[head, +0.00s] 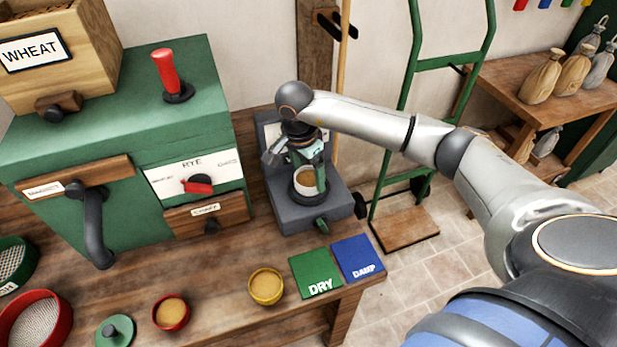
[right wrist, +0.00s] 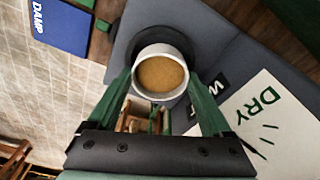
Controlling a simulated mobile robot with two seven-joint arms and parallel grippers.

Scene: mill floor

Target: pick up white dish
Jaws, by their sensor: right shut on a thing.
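The white dish (head: 304,184) holds tan meal and is upright. My right gripper (head: 311,176) is shut on it, with a green finger on each side of the rim. The dish is at the round black seat (head: 311,197) of the grey tester; I cannot tell whether it touches the seat or hangs just above. In the right wrist view the dish (right wrist: 161,91) sits between the two fingertips (right wrist: 162,80), against the grey tester body. My left gripper is out of view.
The grey tester (head: 295,220) stands on the wooden bench beside the green mill (head: 120,150). In front are a yellow bowl (head: 266,299), a red bowl (head: 171,313), a green DRY card (head: 315,270) and a blue DAMP card (head: 357,256). A green hand truck (head: 405,232) stands right of the bench.

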